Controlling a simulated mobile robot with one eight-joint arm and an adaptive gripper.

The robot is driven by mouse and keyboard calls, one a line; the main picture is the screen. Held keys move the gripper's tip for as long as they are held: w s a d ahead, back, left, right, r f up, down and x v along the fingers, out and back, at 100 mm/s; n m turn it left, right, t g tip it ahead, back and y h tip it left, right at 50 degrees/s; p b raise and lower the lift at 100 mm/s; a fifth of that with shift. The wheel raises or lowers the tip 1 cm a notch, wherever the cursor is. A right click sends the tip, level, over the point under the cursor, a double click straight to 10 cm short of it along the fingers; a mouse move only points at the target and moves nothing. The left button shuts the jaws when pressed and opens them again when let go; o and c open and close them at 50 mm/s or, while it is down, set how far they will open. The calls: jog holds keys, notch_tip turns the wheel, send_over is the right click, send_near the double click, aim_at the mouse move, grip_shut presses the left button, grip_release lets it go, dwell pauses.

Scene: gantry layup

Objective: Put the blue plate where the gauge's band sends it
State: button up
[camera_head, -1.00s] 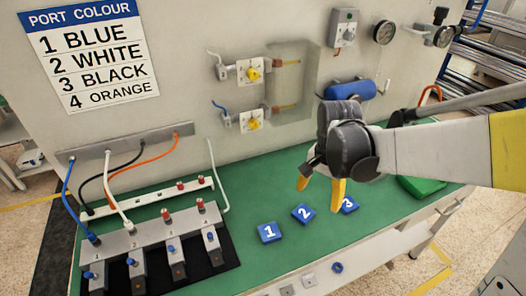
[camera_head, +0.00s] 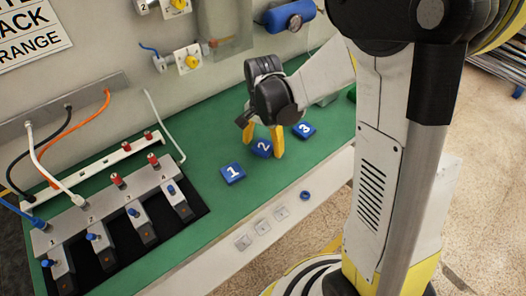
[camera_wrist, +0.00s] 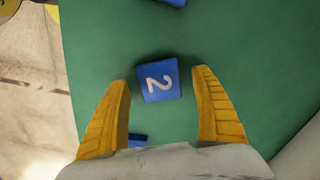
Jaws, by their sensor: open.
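Three small blue plates lie flat on the green bench top. Plate 1 (camera_head: 232,173) is nearest the port block, plate 2 (camera_head: 259,150) is in the middle and plate 3 (camera_head: 304,130) is to the right. My gripper (camera_head: 264,144) is open and empty over plate 2, pointing down. In the wrist view plate 2 (camera_wrist: 160,84) shows between and slightly beyond the open fingers (camera_wrist: 161,78), slightly turned, with space on both sides. Parts of two other blue pieces show at the top (camera_wrist: 173,2) and bottom (camera_wrist: 138,139). No gauge shows now.
The block of ports (camera_head: 115,215) with blue, white, black and orange hoses stands at left. Yellow-knobbed valves (camera_head: 188,62) and a blue cylinder (camera_head: 290,17) are on the back panel. Green top around the plates is clear.

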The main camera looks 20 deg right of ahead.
jog(key=shift+f, duration=0.2)
jog(key=shift+c, duration=0.2)
jog(key=c, duration=1.3)
